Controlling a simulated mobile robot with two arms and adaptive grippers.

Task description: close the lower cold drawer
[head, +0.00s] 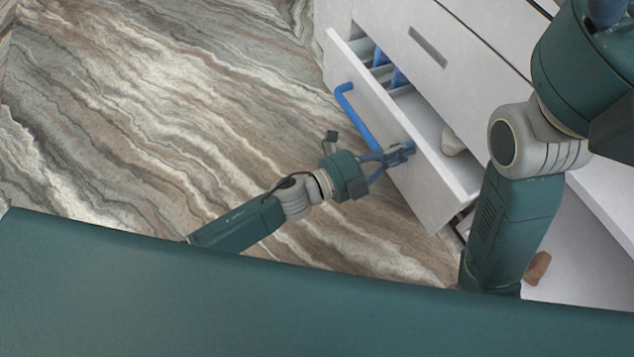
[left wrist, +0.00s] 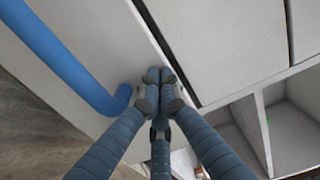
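The lower cold drawer (head: 360,99) stands pulled out of the white cabinet in the head view. A blue bar handle (head: 357,117) is on its front; it also shows in the left wrist view (left wrist: 62,55). My left gripper (head: 408,152) is at the drawer front, by the handle's right end. In the left wrist view its fingers (left wrist: 160,76) are together, with nothing visible between them. They lie beside the handle, over the drawer front's top edge; I cannot tell if they touch it. My right arm shows at the right, but its gripper is hidden.
Blue dividers (head: 398,82) and a pale rounded item (head: 452,142) are inside the drawer. The drawer above, with a grey recessed pull (head: 427,47), looks shut. A brown object (head: 537,268) lies on a white surface at the lower right. The marbled floor (head: 170,110) at left is clear.

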